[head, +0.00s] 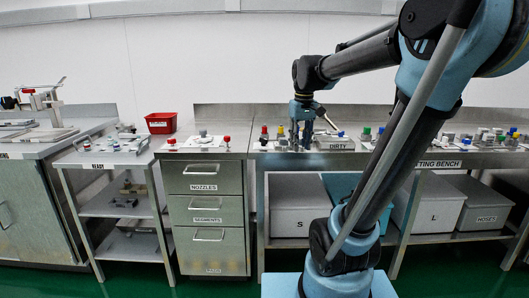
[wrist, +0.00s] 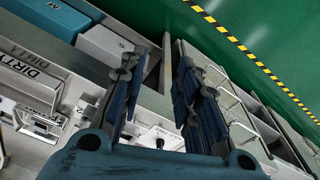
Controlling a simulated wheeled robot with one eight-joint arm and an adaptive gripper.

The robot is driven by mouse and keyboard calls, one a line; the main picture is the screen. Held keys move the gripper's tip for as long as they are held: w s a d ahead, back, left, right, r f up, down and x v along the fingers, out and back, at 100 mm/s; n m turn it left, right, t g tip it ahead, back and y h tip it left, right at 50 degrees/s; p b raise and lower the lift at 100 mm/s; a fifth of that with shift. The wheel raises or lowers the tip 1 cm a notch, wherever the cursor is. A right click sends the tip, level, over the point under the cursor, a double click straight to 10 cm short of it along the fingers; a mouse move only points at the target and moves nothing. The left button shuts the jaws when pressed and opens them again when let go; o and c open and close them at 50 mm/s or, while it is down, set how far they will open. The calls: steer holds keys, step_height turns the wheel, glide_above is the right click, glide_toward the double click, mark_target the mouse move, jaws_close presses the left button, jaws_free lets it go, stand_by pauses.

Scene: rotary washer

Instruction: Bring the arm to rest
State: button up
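My arm is raised and bent, reaching from the lower right up and over to the left. In the wrist view the two blue-black fingers of my gripper (wrist: 160,62) stand apart, with nothing held between them. The bench, drawers and floor show past the fingers. In the head view it is too small to tell whether the fingertips touch anything.
The bench carries several small coloured-cap parts (head: 264,131). A drawer cabinet (head: 207,213) stands between cart and bench. Grey boxes (head: 298,205) sit under the bench. Green floor (head: 215,286) shows in front.

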steer(key=s+d+f+m, duration=0.2)
steer(key=s+d+f, duration=0.1)
steer(key=s+f, duration=0.6)
steer(key=s+d+f+m+t, duration=0.1)
steer(key=s+d+f+m, duration=0.1)
steer(key=s+f, duration=0.8)
steer(key=shift+d, duration=0.6)
steer(key=shift+w+f, duration=0.2)
steer(key=shift+w, duration=0.2)
